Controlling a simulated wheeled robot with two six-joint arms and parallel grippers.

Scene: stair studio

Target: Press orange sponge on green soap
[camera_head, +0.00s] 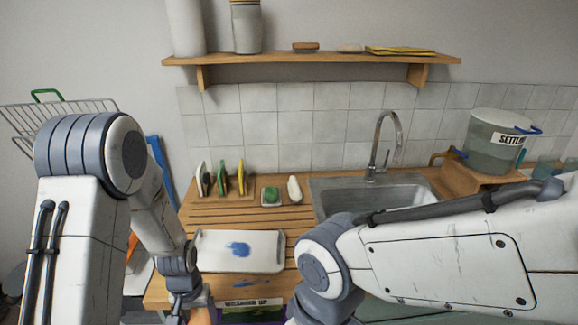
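The green soap (271,195) lies on a small tray at the back of the wooden counter, left of the sink. My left gripper (188,304) points down at the bottom edge, in front of the counter and left of centre. An orange patch (203,315) shows beside it, cut off by the frame; it may be the orange sponge, but I cannot tell whether it is held. The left fingertips are not clearly visible. My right arm crosses the lower right, and its gripper is out of view.
A rack with several upright sponges (221,178) stands left of the soap. A white board (240,252) with a blue smear lies on the counter in front. The sink (340,190) and its faucet (387,140) are to the right. A shelf (310,60) hangs above.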

